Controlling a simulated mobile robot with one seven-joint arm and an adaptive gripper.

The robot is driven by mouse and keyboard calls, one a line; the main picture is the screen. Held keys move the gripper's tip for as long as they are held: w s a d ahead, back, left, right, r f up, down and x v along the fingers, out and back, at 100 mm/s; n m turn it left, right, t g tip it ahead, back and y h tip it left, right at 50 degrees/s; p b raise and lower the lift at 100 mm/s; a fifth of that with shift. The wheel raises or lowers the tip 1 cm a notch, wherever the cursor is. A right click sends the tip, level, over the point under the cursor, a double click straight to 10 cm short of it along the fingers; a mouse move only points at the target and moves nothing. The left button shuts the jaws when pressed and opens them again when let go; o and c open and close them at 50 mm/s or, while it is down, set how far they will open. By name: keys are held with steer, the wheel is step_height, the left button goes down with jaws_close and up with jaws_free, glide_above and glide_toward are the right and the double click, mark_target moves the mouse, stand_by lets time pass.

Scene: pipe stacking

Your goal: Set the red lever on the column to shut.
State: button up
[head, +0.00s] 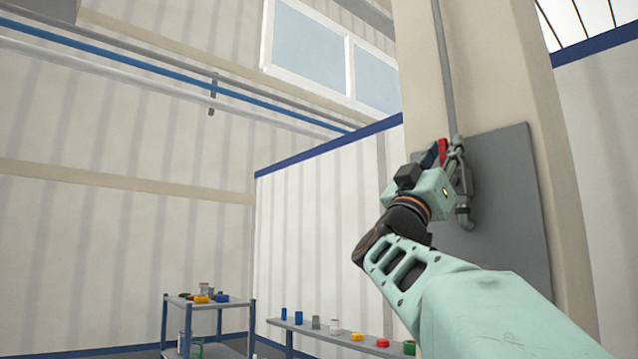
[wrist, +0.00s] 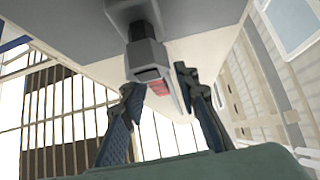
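The red lever (head: 442,149) is at the valve on the pipe of the beige column (head: 480,70), in front of a grey plate (head: 510,200). In the head view only a short red piece shows beside my gripper (head: 440,158), which hides the rest. In the wrist view my gripper (wrist: 157,80) has its two fingers well apart. Red parts of the lever (wrist: 158,88) show between them, below the grey valve fitting (wrist: 147,55). A thin red edge is close to the right finger. I cannot tell whether either finger touches the lever, nor its exact angle.
A grey pipe (head: 444,65) runs up the column above the valve. A bench (head: 310,329) with small coloured parts and a cart (head: 205,304) stand low at the back. Left of the column the space at the gripper's height looks free.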

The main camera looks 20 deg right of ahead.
jaws_close()
